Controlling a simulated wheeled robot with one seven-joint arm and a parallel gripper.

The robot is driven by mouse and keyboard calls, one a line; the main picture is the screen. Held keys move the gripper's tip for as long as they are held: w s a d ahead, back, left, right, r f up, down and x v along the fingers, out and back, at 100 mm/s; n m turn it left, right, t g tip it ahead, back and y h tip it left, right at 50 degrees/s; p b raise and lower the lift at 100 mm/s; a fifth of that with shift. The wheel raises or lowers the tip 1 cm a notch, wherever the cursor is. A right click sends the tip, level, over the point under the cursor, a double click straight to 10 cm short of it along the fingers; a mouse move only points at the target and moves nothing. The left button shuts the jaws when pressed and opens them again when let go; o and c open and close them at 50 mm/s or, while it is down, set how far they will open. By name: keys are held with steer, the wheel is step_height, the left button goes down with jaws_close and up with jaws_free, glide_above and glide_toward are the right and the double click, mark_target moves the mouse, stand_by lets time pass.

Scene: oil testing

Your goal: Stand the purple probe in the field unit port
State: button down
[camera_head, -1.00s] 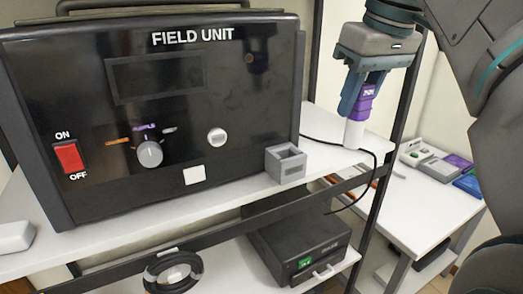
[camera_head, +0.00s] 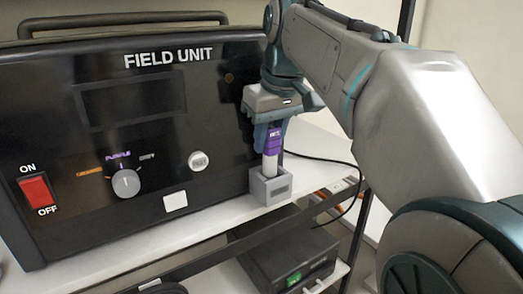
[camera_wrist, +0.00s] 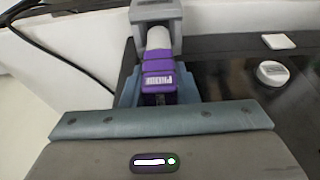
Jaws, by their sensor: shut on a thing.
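The purple probe (camera_head: 272,140) is upright, with a purple upper part and a white lower part. My gripper (camera_head: 270,134) is shut on its purple part. The probe's white lower end reaches into the opening of the grey square port (camera_head: 271,188) at the right front of the field unit (camera_head: 130,120). How deep the tip sits is hidden by the port's wall. In the wrist view the probe (camera_wrist: 158,68) runs from my gripper into the grey port (camera_wrist: 154,12).
The field unit's front has a red switch (camera_head: 36,192), a grey dial (camera_head: 126,183) and a white knob (camera_head: 198,161). A dark cable (camera_head: 335,163) runs over the white shelf to the right. A dark box (camera_head: 290,262) stands on the shelf below.

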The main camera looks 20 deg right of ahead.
mark_target(270, 153)
steer(key=shift+f, duration=1.75)
steer(key=c, duration=1.1)
jaws_free()
steer(key=shift+s, duration=0.1)
steer(key=v, duration=1.2)
steer(key=s+f, duration=0.1)
steer(key=f, duration=0.3)
steer(key=s+f+m, duration=0.1)
steer(key=f, duration=0.4)
steer(key=s+f+m, duration=0.1)
steer(key=f, duration=0.4)
steer(key=shift+s+a+f, duration=0.2)
steer(key=shift+a+f, duration=0.05)
steer(key=shift+a, duration=0.05)
steer(key=shift+m+t+h, duration=0.3)
steer(key=shift+m+h, duration=0.2)
steer(key=shift+m, duration=0.3)
steer(key=s+f, duration=0.2)
steer(key=f, duration=0.3)
steer(key=s+f, duration=0.3)
steer(key=f, duration=0.3)
steer(key=s+f, duration=0.3)
steer(key=f, duration=0.2)
steer(key=shift+a+f, duration=0.15)
steer(key=shift+f, duration=0.25)
